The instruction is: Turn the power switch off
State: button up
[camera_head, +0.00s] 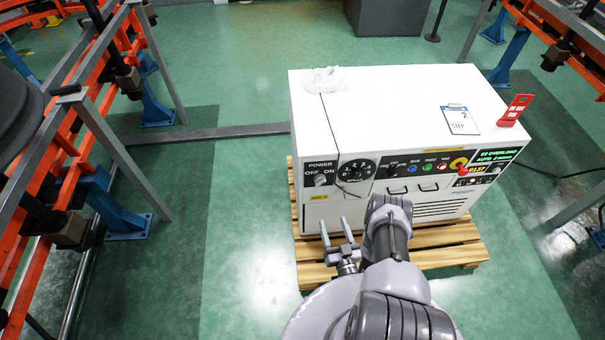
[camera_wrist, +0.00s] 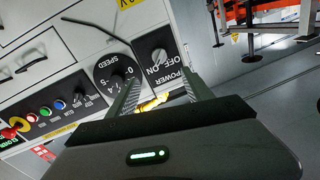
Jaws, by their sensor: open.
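The power switch (camera_head: 320,180) is a small grey knob on a black plate marked POWER, OFF and ON, at the left end of the white cabinet's front panel. It also shows in the wrist view (camera_wrist: 158,56), beyond the fingertips. Which label the knob points at is too small to tell. My gripper (camera_head: 334,224) is open and empty, in front of and below the switch in the head view. In the wrist view, its two fingers (camera_wrist: 161,88) stand apart, pointing towards the panel, with no visible contact with the knob.
The white cabinet (camera_head: 390,105) stands on a wooden pallet (camera_head: 445,247). A round speed dial (camera_head: 357,170) sits right of the switch, with several coloured buttons beyond. A dark cable hangs over the panel near the dial.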

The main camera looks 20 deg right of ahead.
jog(key=b, duration=0.9)
send_near(320, 181)
notch_tip(320, 181, down, 2)
jog(key=w+b, duration=0.1)
jog(key=w, duration=0.1)
jog(key=w+d+b, duration=0.1)
jog(key=w, duration=0.2)
jog(key=w+r+b, duration=0.1)
jog(key=w, duration=0.2)
jog(key=shift+d, duration=0.3)
grip_shut()
